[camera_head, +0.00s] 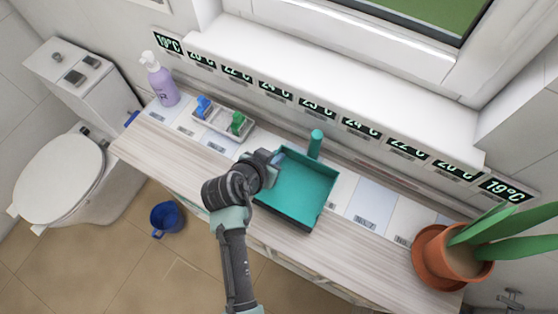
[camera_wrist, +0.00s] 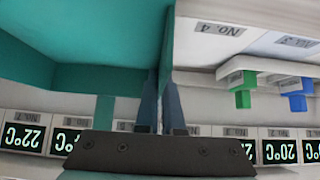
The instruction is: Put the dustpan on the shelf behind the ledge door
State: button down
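The teal dustpan (camera_head: 300,190) is over the wooden ledge (camera_head: 185,150), its open tray facing up and its handle (camera_head: 315,143) toward the wall. I cannot tell whether it rests on the ledge or is slightly raised. My gripper (camera_head: 272,160) is at its left side wall. In the wrist view, the fingers of my gripper (camera_wrist: 163,115) lie close on both sides of the thin wall of the dustpan (camera_wrist: 95,45), with almost no gap. My arm hides part of the ledge's front. I cannot make out the ledge door or the shelf behind it.
A lavender pump bottle (camera_head: 161,80) and a grey tray (camera_head: 222,120) with blue and green clips stand on the ledge to the left. A potted plant (camera_head: 455,255) stands at the right end. A blue bucket (camera_head: 165,217) and a toilet (camera_head: 75,175) are at the lower left.

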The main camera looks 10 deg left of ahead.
aim_at(302, 185)
notch_tip(302, 185, up, 7)
jog(key=shift+f, duration=0.1)
jog(key=s+f, duration=0.1)
jog(key=s+d+f+n+y, duration=0.1)
jog(key=s+d+f+n, duration=0.1)
jog(key=s+f, duration=0.1)
jog(key=shift+d+f+y, duration=0.1)
jog(key=shift+d+y, duration=0.15)
jog(key=shift+y, duration=0.05)
jog(key=shift+n+y, duration=0.6)
jog(key=shift+n, duration=0.2)
jog(key=s+d, duration=0.1)
jog(key=s+d+f, duration=0.1)
jog(key=s+d, duration=0.2)
jog(key=shift+s+d+f, duration=0.3)
jog(key=shift+s+d, duration=0.05)
